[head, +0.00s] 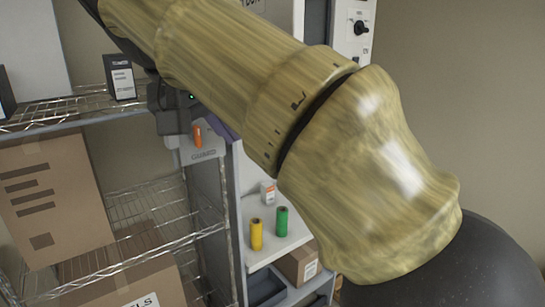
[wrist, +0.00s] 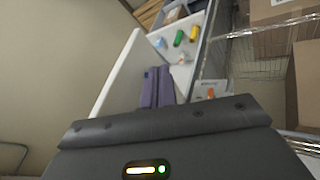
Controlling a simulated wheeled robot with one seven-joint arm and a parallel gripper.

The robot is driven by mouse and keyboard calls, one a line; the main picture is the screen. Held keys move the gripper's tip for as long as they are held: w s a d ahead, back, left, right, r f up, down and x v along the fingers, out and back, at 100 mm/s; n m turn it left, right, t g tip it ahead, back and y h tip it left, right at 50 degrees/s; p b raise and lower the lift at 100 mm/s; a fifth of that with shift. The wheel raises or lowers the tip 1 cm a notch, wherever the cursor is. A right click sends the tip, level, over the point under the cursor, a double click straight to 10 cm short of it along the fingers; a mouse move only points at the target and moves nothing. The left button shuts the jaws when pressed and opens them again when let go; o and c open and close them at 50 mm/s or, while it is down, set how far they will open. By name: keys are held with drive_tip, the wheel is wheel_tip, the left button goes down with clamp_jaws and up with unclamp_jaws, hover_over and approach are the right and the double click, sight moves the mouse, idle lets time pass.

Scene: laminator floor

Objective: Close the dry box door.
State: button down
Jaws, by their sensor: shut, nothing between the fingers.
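The dry box appears to be the pale cabinet with an open front; its white shelf (head: 262,240) shows past my arm in the head view. A pale upright panel (wrist: 118,72), which looks like its open door, stands left of my fingers in the wrist view. My gripper (wrist: 158,72) has its purple fingers together and empty, between that panel and the cabinet opening. In the head view only a bit of my gripper (head: 228,129) shows beside the shelving; my arm hides most of the cabinet and door. I cannot tell whether the fingers touch the panel.
A yellow roll (head: 256,234), a green roll (head: 282,221) and a small white container (head: 267,192) stand on the shelf. A wire rack (head: 150,205) with cardboard boxes (head: 50,200) stands close on the left. A grey bin (head: 264,287) sits lower down.

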drive_tip(key=w+d+f+p, duration=0.1)
drive_tip(key=w+d+f, duration=0.5)
drive_tip(key=d+f, duration=0.1)
drive_tip(key=shift+w+f+p, duration=0.15)
drive_tip(key=shift+f+p, duration=0.2)
drive_tip(key=shift+f, duration=0.15)
drive_tip(key=shift+d, duration=0.15)
idle(0.3)
